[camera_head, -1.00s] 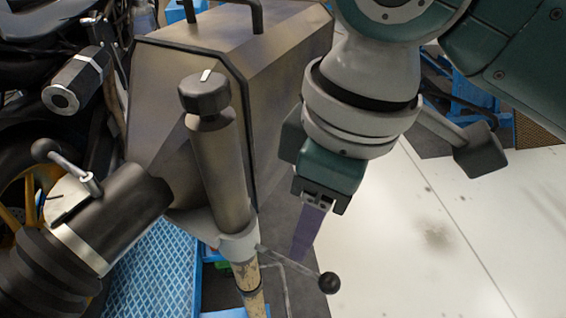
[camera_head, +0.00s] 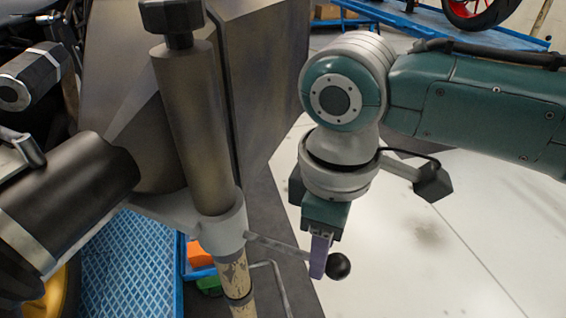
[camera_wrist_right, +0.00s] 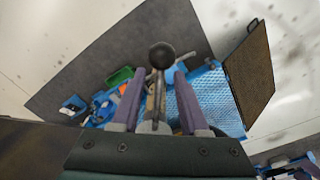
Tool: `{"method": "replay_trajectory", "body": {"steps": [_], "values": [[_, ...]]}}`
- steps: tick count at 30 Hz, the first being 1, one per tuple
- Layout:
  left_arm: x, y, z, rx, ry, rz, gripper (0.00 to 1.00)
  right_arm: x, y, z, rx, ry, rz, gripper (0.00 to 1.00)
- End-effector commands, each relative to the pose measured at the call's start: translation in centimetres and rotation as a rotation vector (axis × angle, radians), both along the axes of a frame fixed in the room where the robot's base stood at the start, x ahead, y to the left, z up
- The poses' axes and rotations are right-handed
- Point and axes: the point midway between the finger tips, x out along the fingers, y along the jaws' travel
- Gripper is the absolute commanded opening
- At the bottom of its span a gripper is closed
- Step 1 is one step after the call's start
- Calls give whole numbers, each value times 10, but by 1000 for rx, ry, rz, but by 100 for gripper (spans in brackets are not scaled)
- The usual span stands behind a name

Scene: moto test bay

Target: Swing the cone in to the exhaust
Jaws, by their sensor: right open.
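The exhaust (camera_head: 35,78) is a dark, faceted can with a silver band at the upper left of the head view. Below it lies a black round sleeve (camera_head: 75,200), perhaps the cone, joined to a bronze tapered housing (camera_head: 150,130). A bronze post (camera_head: 195,130) stands in a grey collar (camera_head: 222,232). A thin lever with a black ball knob (camera_head: 338,266) sticks out from the collar. My right gripper (camera_head: 318,272) points down at the lever's end. In the right wrist view its purple fingers (camera_wrist_right: 157,85) are apart, with the knob (camera_wrist_right: 162,55) between or just beyond the tips. My left gripper is not visible.
A blue lattice platform (camera_head: 130,265) lies below the sleeve. A blue bin with orange and green items (camera_head: 200,262) is behind the post. Pale floor (camera_head: 430,250) on the right is clear. A blue stand (camera_head: 440,25) with a red wheel is at the back.

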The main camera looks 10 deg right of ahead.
Motion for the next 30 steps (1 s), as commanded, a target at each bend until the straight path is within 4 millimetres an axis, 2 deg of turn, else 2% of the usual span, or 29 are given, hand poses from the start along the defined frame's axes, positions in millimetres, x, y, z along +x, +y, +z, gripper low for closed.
{"method": "replay_trajectory", "body": {"steps": [3,10,22,30], "values": [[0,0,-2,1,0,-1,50,0,0,-7,-1,1,1,44],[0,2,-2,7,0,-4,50,0,0,-7,0,0,1,44],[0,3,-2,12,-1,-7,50,0,-1,-7,-2,1,0,0],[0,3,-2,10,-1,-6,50,-1,-2,-7,-5,3,-1,0]]}}
